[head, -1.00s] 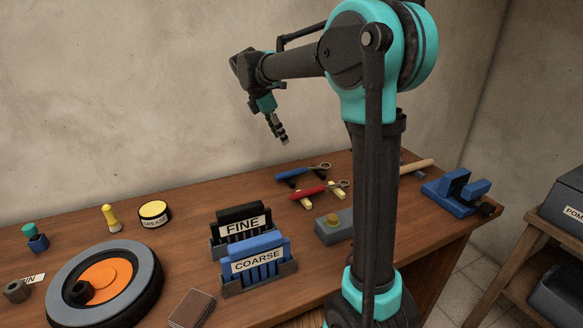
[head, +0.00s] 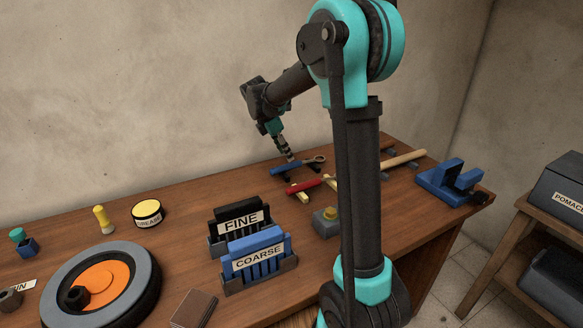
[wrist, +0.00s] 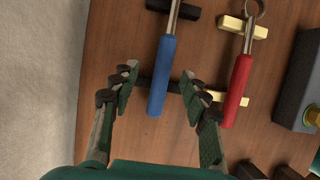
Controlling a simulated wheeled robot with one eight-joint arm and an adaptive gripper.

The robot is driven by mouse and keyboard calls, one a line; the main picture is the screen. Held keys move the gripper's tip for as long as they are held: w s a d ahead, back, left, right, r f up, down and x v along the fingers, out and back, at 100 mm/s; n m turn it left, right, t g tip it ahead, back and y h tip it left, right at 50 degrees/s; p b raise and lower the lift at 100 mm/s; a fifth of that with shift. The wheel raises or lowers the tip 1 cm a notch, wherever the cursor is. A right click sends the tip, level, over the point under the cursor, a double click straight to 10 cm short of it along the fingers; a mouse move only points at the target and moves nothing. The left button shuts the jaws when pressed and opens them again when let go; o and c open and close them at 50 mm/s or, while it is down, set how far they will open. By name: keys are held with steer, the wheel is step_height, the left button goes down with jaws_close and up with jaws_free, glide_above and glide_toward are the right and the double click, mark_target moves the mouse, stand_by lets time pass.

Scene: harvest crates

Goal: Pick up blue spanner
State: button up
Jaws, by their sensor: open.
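The blue spanner (head: 287,167) lies on dark rests on the bench, beside the red-handled spanner (head: 306,186). In the wrist view the blue handle (wrist: 162,75) points down the picture, with its end between the fingertips of my gripper (wrist: 160,88). The gripper is open, one finger on each side of the handle, with a gap on both sides. In the head view my gripper (head: 287,153) is over the handle, pointing down. The spanner's grey shaft runs out of the top of the wrist view, so its head is hidden there.
The red spanner (wrist: 238,90) lies close to the right finger on pale rests. FINE and COARSE holders (head: 258,260) and a blue vice (head: 449,185) are on the bench. The wall is close behind.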

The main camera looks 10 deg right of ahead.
mark_target(289, 164)
steer(key=x, duration=0.4)
steer(key=shift+s+f, duration=0.1)
steer(key=shift+s, duration=0.25)
steer(key=shift+d+f, duration=0.25)
steer(key=shift+f, duration=0.3)
steer(key=shift+f, duration=0.2)
jaws_close()
